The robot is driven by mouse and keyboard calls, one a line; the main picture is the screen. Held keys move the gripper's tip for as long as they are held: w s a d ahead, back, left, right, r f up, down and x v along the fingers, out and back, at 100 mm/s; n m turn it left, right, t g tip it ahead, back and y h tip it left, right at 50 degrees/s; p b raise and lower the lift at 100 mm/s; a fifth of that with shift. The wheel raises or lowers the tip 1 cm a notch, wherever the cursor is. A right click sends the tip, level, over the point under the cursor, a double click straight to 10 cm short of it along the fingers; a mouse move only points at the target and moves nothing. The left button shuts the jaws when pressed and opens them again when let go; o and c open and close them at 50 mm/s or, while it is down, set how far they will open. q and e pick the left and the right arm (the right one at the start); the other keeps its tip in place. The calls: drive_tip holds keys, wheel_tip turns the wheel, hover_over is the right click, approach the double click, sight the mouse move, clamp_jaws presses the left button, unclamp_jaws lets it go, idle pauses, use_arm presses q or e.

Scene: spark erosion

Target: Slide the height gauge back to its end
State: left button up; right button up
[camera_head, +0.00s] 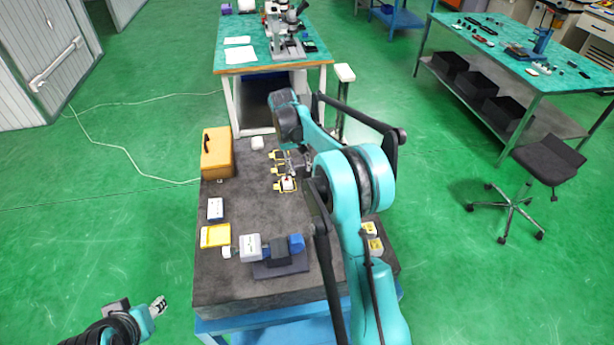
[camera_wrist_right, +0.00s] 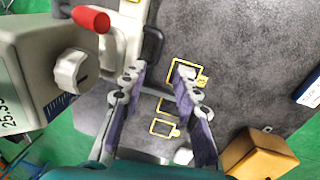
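The height gauge shows in the right wrist view as a pale grey body (camera_wrist_right: 28,62) with a digital display, a round knob and a red-tipped handle, at the left edge. I cannot make it out in the head view, where my right arm covers much of the granite plate (camera_head: 235,285). My right gripper (camera_wrist_right: 161,70) has its two fingers apart, with nothing seen between them. Its left finger is close to a dark part beside the gauge; contact is unclear. In the head view the right gripper (camera_head: 295,160) is over the plate's far part. My left gripper (camera_head: 158,306) is off the plate, lower left.
Yellow-outlined squares (camera_wrist_right: 165,128) mark the plate. An orange-brown box (camera_head: 217,153), a yellow tray (camera_head: 215,236) and a small white-and-blue item (camera_head: 215,209) stand along the left. A grey-and-blue device (camera_head: 273,252) is at the front. A microscope bench (camera_head: 240,56) stands beyond.

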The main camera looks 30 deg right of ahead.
sight(305, 185)
drive_tip(key=f, duration=0.3)
drive_tip(key=d+f, duration=0.1)
drive_tip(key=f, duration=0.1)
drive_tip(key=d+f+b, duration=0.1)
drive_tip(key=f, duration=0.2)
drive_tip(key=shift+w+f, duration=0.15)
drive_tip(key=shift+f, duration=0.2)
clamp_jaws()
